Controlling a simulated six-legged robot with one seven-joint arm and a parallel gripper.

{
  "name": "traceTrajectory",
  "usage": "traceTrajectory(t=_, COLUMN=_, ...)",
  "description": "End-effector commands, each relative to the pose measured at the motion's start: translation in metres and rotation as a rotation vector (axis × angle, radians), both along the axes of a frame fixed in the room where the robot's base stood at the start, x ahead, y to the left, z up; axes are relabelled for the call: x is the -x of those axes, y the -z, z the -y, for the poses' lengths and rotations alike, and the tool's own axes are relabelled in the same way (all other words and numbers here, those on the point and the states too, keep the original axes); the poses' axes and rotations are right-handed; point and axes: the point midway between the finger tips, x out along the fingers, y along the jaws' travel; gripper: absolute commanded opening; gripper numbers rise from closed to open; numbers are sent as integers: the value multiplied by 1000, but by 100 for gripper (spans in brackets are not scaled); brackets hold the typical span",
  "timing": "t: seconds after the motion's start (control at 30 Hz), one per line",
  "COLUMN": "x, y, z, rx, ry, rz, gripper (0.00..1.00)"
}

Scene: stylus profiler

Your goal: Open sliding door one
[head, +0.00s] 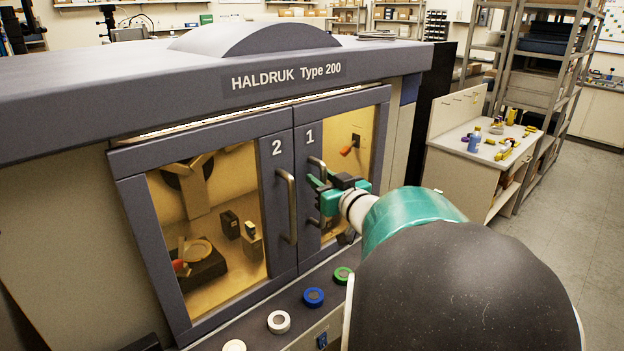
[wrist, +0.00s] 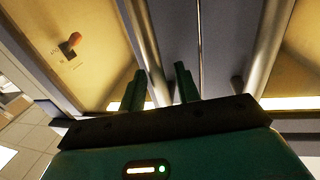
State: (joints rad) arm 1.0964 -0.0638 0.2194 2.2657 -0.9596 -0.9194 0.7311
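Sliding door one (head: 350,122) is the right door of the grey machine, marked 1, with an amber window. It looks closed against door two (head: 284,262). Its upright metal bar handle (head: 312,163) is partly hidden by my gripper (head: 321,180). In the wrist view, the door one handle (wrist: 146,45) runs down between the two green fingertips of my gripper (wrist: 160,84). The fingers are apart, one on each side of the bar, and a gap seems to show beside it. I cannot tell how deep the bar sits between them.
The door two handle (head: 287,206) is close to the left of my gripper; it also shows in the wrist view (wrist: 266,45). Coloured round buttons, including a blue one (head: 313,297), line the ledge below. A workbench (head: 470,150) and shelves stand to the right, with clear floor beyond.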

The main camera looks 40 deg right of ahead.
Motion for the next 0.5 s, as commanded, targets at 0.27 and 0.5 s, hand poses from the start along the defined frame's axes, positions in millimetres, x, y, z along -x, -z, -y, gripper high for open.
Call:
traceTrajectory(t=0.27, x=0, y=0, z=0, rx=0, ry=0, rz=0, gripper=0)
traceTrajectory(t=0.5, x=0, y=0, z=1, rx=0, ry=0, rz=-1, gripper=0)
